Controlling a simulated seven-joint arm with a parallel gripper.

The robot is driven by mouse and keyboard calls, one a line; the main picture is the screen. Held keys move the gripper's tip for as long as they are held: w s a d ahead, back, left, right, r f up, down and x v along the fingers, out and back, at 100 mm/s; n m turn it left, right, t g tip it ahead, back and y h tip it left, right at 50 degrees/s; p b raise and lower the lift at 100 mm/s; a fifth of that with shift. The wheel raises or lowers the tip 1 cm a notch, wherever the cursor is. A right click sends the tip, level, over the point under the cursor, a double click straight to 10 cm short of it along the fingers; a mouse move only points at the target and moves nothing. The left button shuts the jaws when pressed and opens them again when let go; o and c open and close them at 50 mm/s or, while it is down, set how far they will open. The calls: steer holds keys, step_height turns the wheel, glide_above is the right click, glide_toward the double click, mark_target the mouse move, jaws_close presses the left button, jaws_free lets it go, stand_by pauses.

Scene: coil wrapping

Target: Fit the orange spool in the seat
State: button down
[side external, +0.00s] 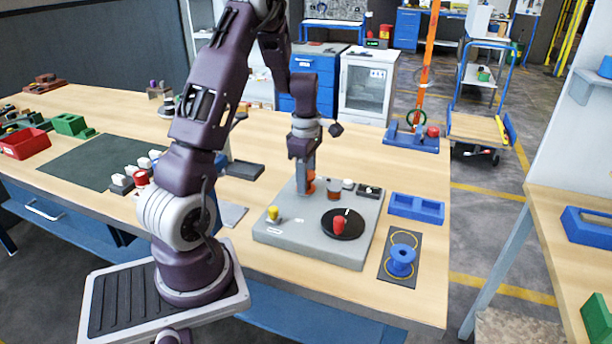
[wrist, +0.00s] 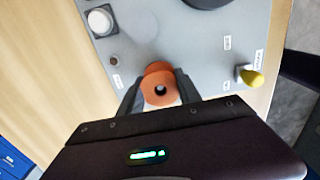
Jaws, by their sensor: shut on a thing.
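The orange spool (wrist: 159,84) is between the two fingers of my gripper (wrist: 160,94) in the wrist view, with its centre hole facing the camera. In the side view, the spool (side external: 309,184) shows as a small orange patch at the fingertips of my gripper (side external: 306,188), low over the back part of the grey board (side external: 300,235). My gripper is shut on the spool and points down. I cannot tell whether the spool touches the board. I cannot make out the seat for certain; the area under the spool is hidden.
A blue spool (side external: 401,260) stands on a dark mat beside a blue tray (side external: 416,208).

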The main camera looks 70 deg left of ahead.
steer(key=c, duration=0.7)
jaws_free()
steer(key=shift+c, duration=0.2)
step_height(320, 180, up, 7)
steer(key=d+r+m+t, duration=0.2)
steer(key=d+r+m, duration=0.6)
steer(key=d, duration=0.3)
steer(key=s+d+r+m+t, duration=0.1)
steer(key=s+d+r+m, duration=0.1)
steer(key=s+d+m, duration=0.5)
steer(key=s+d+r+m+t, duration=0.2)
steer(key=s+d+m, duration=0.6)
steer(key=m, duration=0.4)
steer(key=shift+d+r+t, duration=0.25)
steer(key=shift+d+t, duration=0.05)
steer(key=shift+d, duration=0.15)
